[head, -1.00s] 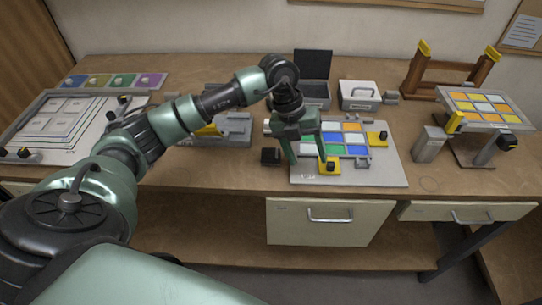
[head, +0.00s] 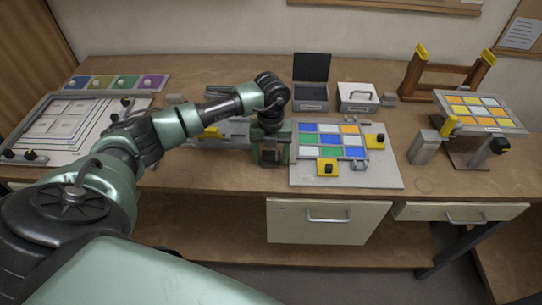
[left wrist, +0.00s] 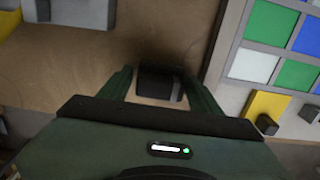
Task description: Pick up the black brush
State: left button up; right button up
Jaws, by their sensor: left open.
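The small black block-like thing (left wrist: 157,84), which I take to be the black brush, is on the wooden table just left of the glass panel board. In the left wrist view it sits between the two green fingers of my open left gripper (head: 270,161). I see a gap between it and the fingers, mostly on the left side. In the head view the gripper points down over it and hides much of it. Its bristles cannot be made out. My right gripper is not in view.
A grey board (head: 390,178) with coloured glass panes and yellow-based black knobs lies close to the right. A grey device lies behind the left arm. An open grey box (head: 311,92) and a white case (head: 358,97) stand at the back.

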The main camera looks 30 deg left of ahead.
pick_arm(q)
jog(key=c, duration=1.2)
jog(key=shift+o, duration=0.2)
jog(key=shift+r, duration=0.15)
notch_tip(320, 180, up, 12)
jog(key=r+b, duration=0.1)
jog(key=b, duration=0.3)
notch_tip(320, 180, up, 7)
send_over(271, 152)
jog(key=shift+s+f+p, duration=0.1)
jog(key=shift+p, duration=0.25)
